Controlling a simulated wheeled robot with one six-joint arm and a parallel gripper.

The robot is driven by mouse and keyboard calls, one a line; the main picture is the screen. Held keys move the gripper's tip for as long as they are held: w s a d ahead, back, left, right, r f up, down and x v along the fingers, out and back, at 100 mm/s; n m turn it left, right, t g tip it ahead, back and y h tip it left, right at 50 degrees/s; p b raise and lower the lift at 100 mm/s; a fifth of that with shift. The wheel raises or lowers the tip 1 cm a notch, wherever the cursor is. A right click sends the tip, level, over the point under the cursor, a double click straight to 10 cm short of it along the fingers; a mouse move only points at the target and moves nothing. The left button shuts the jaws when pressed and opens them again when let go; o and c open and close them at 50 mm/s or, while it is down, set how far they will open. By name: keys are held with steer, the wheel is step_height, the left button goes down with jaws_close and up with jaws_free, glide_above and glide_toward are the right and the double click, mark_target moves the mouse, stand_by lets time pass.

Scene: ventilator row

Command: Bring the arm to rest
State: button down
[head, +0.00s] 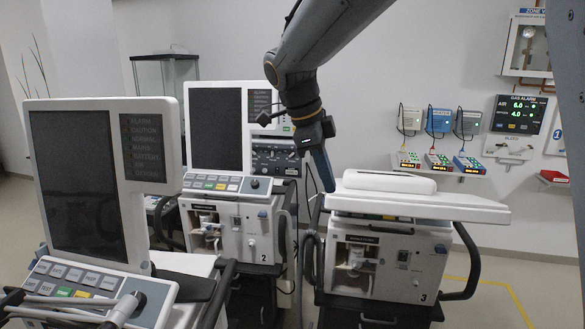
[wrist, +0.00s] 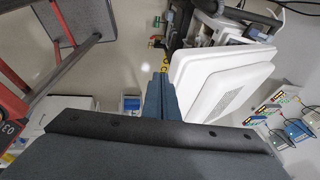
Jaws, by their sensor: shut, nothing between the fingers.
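My arm comes down from the top of the head view, bent at the elbow, with my gripper (head: 325,183) pointing down. The blue fingers are together and empty; they also show in the wrist view (wrist: 161,90). The gripper is just left of the white top of ventilator 3 (head: 415,203) in the head view. I cannot tell whether it touches that top. In the wrist view the white panel (wrist: 215,85) is right of the fingers.
Ventilator 2 (head: 235,235) stands behind and left of my gripper. A nearer ventilator with a dark screen (head: 80,185) fills the left. Small pump-like devices (head: 438,162) sit on wall shelves at right. Yellow-lined floor (head: 510,290) at lower right is clear.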

steer(key=s+d+f+n+y+b, duration=0.1)
steer(key=s+d+f+n+b, duration=0.2)
steer(key=f, duration=0.7)
steer(key=s+d+f+n+y+b, duration=0.1)
steer(key=s+d+f+n+b, duration=0.2)
steer(key=s+f+n, duration=0.4)
steer(key=s+d+f+n+y+b, duration=0.1)
steer(key=s+d+f+n+b, duration=0.3)
steer(key=f+n, duration=0.6)
steer(key=shift+s+d+f+g+y, duration=0.4)
steer(key=shift+s+d+f, duration=0.55)
steer(key=shift+f, duration=1.1)
steer(key=shift+s+a, duration=0.1)
